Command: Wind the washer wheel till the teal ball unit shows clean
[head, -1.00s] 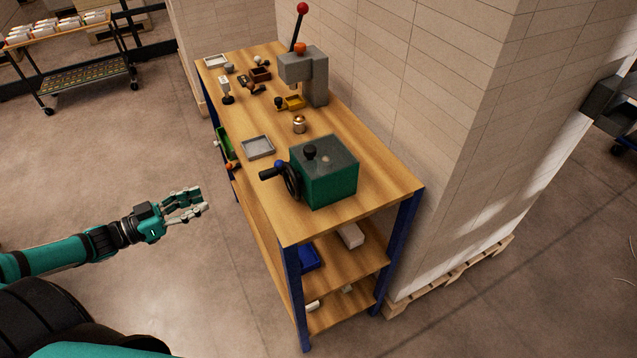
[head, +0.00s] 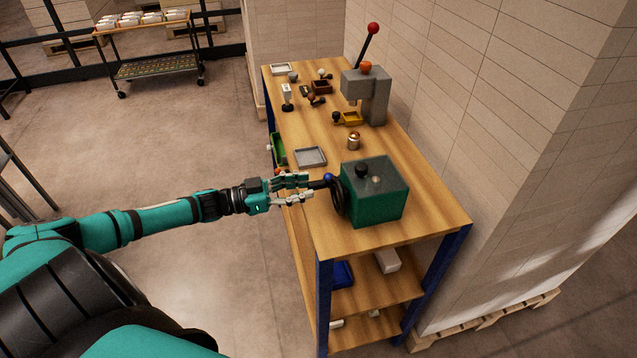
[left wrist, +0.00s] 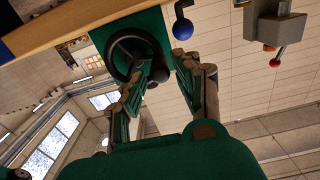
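The washer is a green box (head: 378,205) with a dark top, on the near end of the wooden bench. A black knob (head: 362,170) and a small pale spot show on its top. Its black wheel (head: 338,197) is on the left side; the wheel also shows in the left wrist view (left wrist: 134,52). A black handle (left wrist: 159,73) sticks out from the wheel towards me. My left gripper (head: 309,188) is open, its fingertips on either side of the handle's end; contact cannot be told. A blue ball (left wrist: 182,29) is beside the wheel. I cannot make out a teal ball unit. My right gripper is not in view.
A grey tray (head: 311,157) and a brass piece (head: 354,141) lie beyond the washer. A grey press (head: 366,92) with a red-knobbed lever stands farther back. A tiled wall bounds the bench's right side. Open floor lies left of the bench.

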